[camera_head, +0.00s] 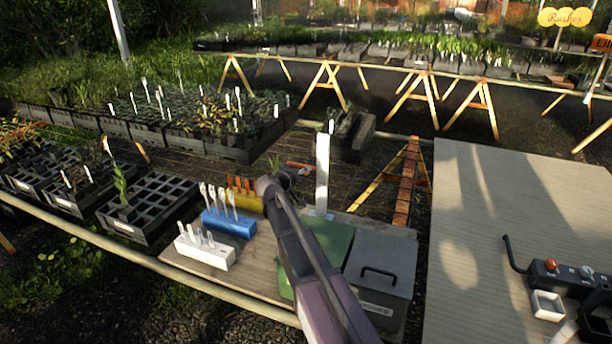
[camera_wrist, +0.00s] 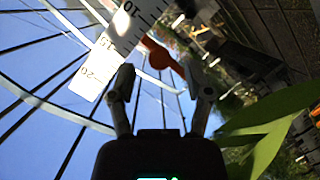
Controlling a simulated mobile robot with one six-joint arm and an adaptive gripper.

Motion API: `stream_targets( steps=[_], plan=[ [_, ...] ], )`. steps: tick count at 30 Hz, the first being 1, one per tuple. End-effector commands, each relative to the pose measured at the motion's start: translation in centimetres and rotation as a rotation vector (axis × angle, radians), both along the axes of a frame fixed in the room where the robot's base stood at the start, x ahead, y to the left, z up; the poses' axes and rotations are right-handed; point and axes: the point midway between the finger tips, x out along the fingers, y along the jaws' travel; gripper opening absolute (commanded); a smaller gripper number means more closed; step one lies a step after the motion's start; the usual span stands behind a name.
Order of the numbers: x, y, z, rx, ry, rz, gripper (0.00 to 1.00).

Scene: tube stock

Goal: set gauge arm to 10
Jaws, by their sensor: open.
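The gauge (camera_head: 322,170) is a tall white plate standing upright on the board. In the wrist view its scale (camera_wrist: 125,30) shows a 10 near the top edge and a 20 lower left. The orange gauge arm (camera_head: 299,165) sticks out to the left of the plate. In the wrist view the orange arm (camera_wrist: 158,55) lies beside the scale, just beyond and between my fingertips. My gripper (camera_head: 283,172) is beside the plate, and its fingers (camera_wrist: 163,82) are apart with nothing held. I cannot tell the arm's exact reading.
A green leaf (camera_wrist: 265,125) is close on the right of my fingers. White, blue (camera_head: 229,223) and yellow blocks with tags stand left of my arm. A green box (camera_head: 332,238) and a grey lidded box (camera_head: 380,275) are in front. Seedling trays (camera_head: 150,205) lie left.

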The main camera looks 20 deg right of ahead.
Motion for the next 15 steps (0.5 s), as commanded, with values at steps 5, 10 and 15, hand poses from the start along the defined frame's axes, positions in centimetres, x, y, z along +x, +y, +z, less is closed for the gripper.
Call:
stream_targets(
  steps=[5, 10, 15],
  plan=[
    [1.4, -1.3, -0.6, 0.000, 0.001, -0.001, 0.65],
    [1.9, -1.9, -0.8, 0.000, 0.000, 0.000, 0.65],
    [1.9, -2.0, -0.8, 0.001, 0.000, 0.001, 0.65]
  ],
)
